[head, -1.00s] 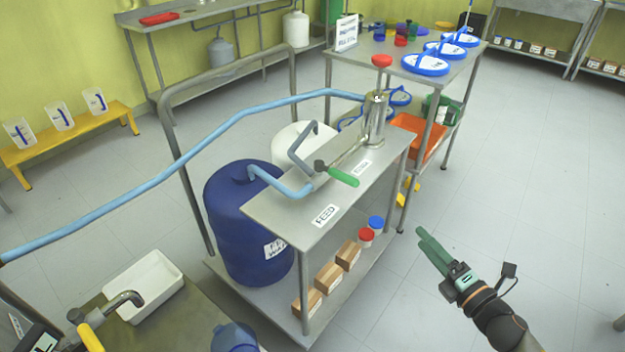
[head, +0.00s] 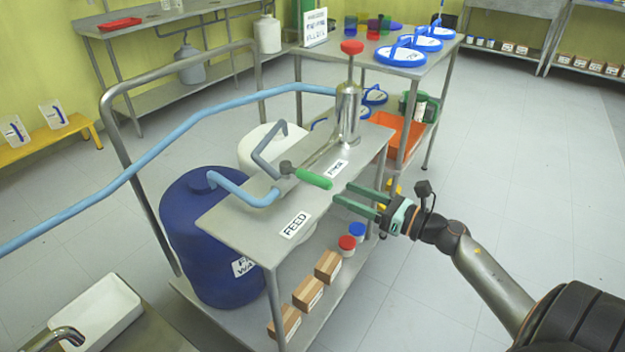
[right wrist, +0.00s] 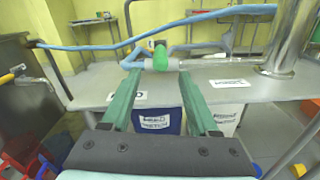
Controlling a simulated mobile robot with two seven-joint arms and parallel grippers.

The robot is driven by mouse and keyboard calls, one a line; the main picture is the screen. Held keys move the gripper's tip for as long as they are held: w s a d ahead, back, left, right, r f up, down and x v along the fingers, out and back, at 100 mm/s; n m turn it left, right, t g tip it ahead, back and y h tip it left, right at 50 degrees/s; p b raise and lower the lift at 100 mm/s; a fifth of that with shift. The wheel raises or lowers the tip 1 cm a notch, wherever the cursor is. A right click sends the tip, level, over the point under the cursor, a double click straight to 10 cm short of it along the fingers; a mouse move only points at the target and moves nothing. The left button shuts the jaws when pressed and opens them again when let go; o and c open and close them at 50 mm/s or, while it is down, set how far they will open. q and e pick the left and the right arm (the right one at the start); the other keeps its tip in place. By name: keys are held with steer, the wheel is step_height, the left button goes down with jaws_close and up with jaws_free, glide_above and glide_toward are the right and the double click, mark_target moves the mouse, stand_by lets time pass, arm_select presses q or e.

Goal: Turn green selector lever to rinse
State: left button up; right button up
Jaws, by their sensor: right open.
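The selector lever's green handle (head: 314,179) sticks out from a grey valve on the steel bench (head: 238,228), pointing right and slightly toward the front. It lies between the FEED label (head: 296,225) and the label that seems to read RINSE (head: 336,168). My right gripper (head: 343,192) is open and empty, just to the right of the handle's tip and apart from it. In the right wrist view the green handle (right wrist: 161,48) shows nearly end-on, ahead of the gap between the two open fingers (right wrist: 157,76). My left gripper is not in view.
A steel cylinder with a red knob (head: 348,110) stands behind the lever. Light-blue pipe (head: 190,125) runs left from it. A blue drum (head: 200,235) stands left of the bench. Brown boxes (head: 308,292) sit on its lower shelf.

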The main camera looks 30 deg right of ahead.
mark_target(315, 180)
steer(key=x, duration=0.9)
steer(key=shift+w+a, duration=0.1)
steer(key=shift+w, duration=0.15)
jaws_close()
stand_by(1.1)
